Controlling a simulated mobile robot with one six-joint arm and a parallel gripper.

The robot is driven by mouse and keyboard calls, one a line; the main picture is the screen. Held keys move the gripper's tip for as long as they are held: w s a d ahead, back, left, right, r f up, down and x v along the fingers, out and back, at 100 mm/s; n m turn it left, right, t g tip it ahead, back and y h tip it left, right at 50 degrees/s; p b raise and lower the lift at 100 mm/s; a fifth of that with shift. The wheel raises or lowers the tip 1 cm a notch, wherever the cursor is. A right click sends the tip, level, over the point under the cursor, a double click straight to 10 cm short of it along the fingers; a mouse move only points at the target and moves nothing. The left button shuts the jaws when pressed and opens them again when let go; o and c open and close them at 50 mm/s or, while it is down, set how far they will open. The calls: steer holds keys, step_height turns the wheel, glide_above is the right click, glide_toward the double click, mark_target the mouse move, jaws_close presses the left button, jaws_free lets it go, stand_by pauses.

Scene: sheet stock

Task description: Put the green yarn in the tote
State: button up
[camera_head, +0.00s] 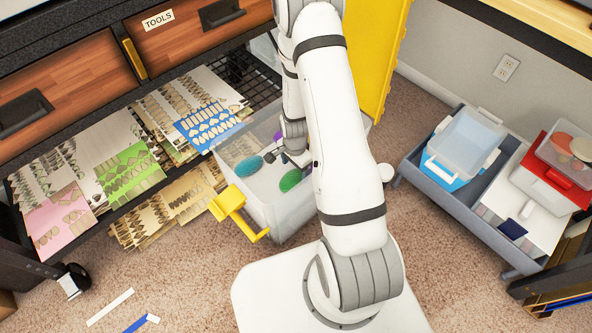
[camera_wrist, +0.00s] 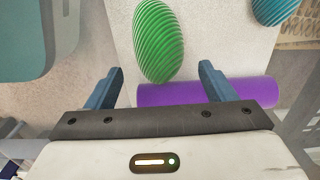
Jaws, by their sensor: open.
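The green yarn (camera_wrist: 158,40) is a ridged oval on a pale surface in the wrist view, just beyond my open fingers (camera_wrist: 157,78). It also shows in the head view (camera_head: 290,181), at a translucent bin (camera_head: 270,217) with a yellow handle. I cannot tell whether this bin is the tote. A blue yarn (camera_wrist: 272,10) lies apart to the right in the wrist view; it appears teal in the head view (camera_head: 248,166). A purple roll (camera_wrist: 207,92) crosses between my fingers. My gripper (camera_head: 294,158) is close to the green yarn, and nothing is visibly gripped.
Patterned sheets (camera_head: 125,170) fill a shelf at left. A yellow panel (camera_head: 375,50) stands behind my arm.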

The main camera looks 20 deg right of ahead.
step_height(320, 180, up, 7)
steer(key=p, duration=0.2)
step_height(320, 180, up, 17)
steer(key=n, duration=0.6)
glide_above(295, 173)
steer(key=s+a, duration=0.2)
steer(key=s, duration=0.1)
steer(key=s+a+r+n+t, duration=0.1)
steer(key=s+a+r+n, duration=0.1)
steer(key=s+r+n, duration=0.5)
steer(key=s+r, duration=0.5)
steer(key=r, duration=0.1)
steer(key=shift+s+r+n, duration=0.15)
steer(key=shift+s+n, duration=0.15)
steer(key=shift+s, duration=0.1)
